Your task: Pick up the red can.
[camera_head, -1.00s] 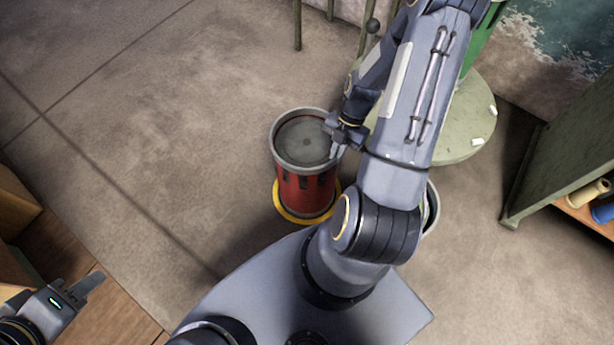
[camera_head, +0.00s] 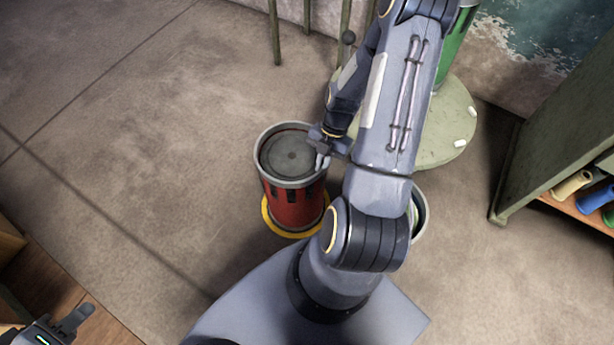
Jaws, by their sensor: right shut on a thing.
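The red can (camera_head: 292,205) is a large upright drum with a grey rim and a grey inner top. It is over a yellow ring (camera_head: 272,222) at its base; I cannot tell whether it touches the floor. My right gripper (camera_head: 321,157) is shut on the can's rim at its right side, partly hidden by my own arm. My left gripper (camera_head: 76,322) is at the lower left corner, well away from the can. Its fingers are only partly seen, so its opening is unclear.
A round pale green base (camera_head: 452,137) with a green object (camera_head: 455,48) stands behind my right arm. A pale container (camera_head: 419,212) is partly hidden right of the can. A green shelf (camera_head: 560,135) with coloured rolls stands at right. Floor left of the can is clear.

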